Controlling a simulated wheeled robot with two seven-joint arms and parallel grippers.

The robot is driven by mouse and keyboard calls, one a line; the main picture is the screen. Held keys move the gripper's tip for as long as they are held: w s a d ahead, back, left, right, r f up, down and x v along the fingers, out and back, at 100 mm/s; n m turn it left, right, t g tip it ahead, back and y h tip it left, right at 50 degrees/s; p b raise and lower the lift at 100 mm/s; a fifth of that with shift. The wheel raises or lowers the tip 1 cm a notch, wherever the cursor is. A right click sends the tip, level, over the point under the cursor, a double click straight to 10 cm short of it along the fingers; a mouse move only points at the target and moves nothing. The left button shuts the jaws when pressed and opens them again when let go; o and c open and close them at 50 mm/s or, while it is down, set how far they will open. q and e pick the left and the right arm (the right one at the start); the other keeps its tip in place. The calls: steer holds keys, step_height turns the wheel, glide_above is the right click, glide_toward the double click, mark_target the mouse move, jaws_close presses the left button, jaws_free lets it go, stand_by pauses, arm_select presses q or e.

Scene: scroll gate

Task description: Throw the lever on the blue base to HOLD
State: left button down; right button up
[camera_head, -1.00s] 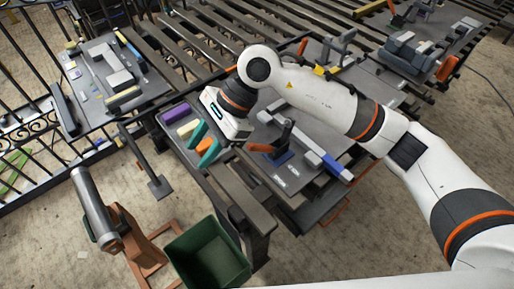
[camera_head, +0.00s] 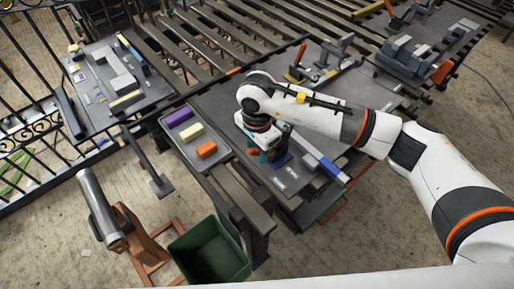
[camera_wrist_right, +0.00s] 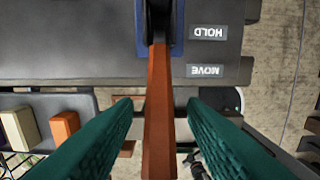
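The blue base (camera_head: 281,160) sits on the dark table, partly hidden by my right arm. In the right wrist view the base (camera_wrist_right: 182,30) is at the top. The lever's orange handle (camera_wrist_right: 160,110) comes down from a dark pivot, past the MOVE label (camera_wrist_right: 206,71) side; the HOLD label (camera_wrist_right: 208,33) is farther up. My right gripper (camera_wrist_right: 160,102) is open, with one teal finger on each side of the handle and a visible gap on both sides. In the head view my right gripper (camera_head: 263,153) is over the lever and hides most of it. My left gripper is not in view.
A grey tray (camera_head: 224,152) with purple, cream and orange blocks lies left of the gripper. A green bin (camera_head: 210,252) stands on the floor in front. Slatted rollers (camera_head: 225,40) run behind.

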steer(key=shift+f, duration=0.95)
jaws_close()
